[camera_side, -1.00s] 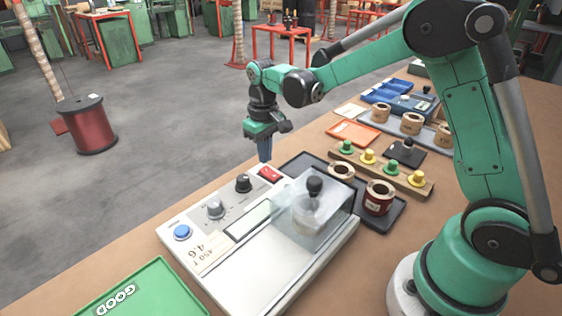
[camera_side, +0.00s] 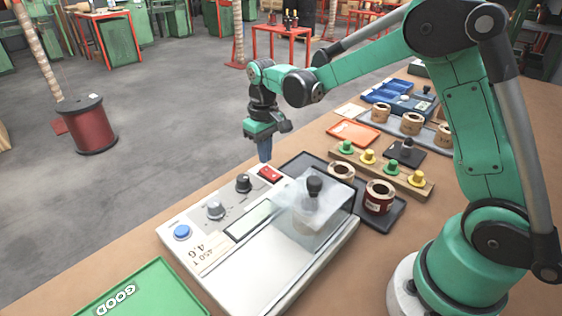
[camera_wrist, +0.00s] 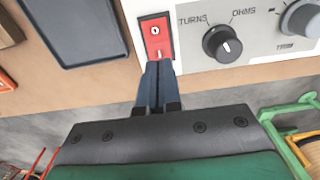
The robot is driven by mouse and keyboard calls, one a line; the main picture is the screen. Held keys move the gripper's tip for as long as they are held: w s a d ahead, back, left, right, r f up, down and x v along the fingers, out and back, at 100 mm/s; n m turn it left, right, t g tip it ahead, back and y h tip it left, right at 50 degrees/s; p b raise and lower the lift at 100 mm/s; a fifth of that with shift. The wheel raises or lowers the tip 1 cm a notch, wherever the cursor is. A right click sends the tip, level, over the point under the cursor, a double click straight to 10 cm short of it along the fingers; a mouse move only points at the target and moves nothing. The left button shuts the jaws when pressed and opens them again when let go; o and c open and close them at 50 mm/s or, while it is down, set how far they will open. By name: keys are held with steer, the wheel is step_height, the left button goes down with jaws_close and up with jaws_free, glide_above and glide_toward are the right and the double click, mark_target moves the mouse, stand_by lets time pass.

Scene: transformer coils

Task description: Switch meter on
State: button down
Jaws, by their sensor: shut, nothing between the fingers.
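The meter (camera_side: 211,245) is a white box on the bench with a red rocker switch (camera_side: 270,174) at its far end. The switch also shows in the wrist view (camera_wrist: 156,36), with a white mark at each end. My gripper (camera_side: 265,160) is shut and empty, pointing down at the switch. In the wrist view its fingertips (camera_wrist: 157,64) are at the switch's near end; I cannot tell whether they touch it. A pale display (camera_side: 247,220), two dark-and-grey knobs and a blue button (camera_side: 182,232) are on the panel. The display shows no readable figures.
A green GOOD tray (camera_side: 160,285) is at the front.

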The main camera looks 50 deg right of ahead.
mark_target(267, 171)
steer(key=shift+f, duration=1.15)
stand_by(0.9)
steer(key=shift+r, duration=3.5)
steer(key=shift+s+a+r, duration=0.1)
steer(key=shift+s+r, duration=0.1)
steer(key=shift+r, duration=0.1)
steer(key=s+a+r+t, duration=0.1)
steer(key=s+t, duration=0.1)
steer(key=s, duration=0.1)
steer(key=s+a+r+t, duration=0.1)
steer(key=s+t, duration=0.1)
steer(key=s, duration=0.2)
steer(key=s+a+r+t, duration=0.1)
steer(key=s+t, duration=0.1)
steer(key=s, duration=0.2)
steer(key=shift+s+f+t, duration=0.35)
steer(key=shift+s+t, duration=0.2)
steer(key=shift+t, duration=0.05)
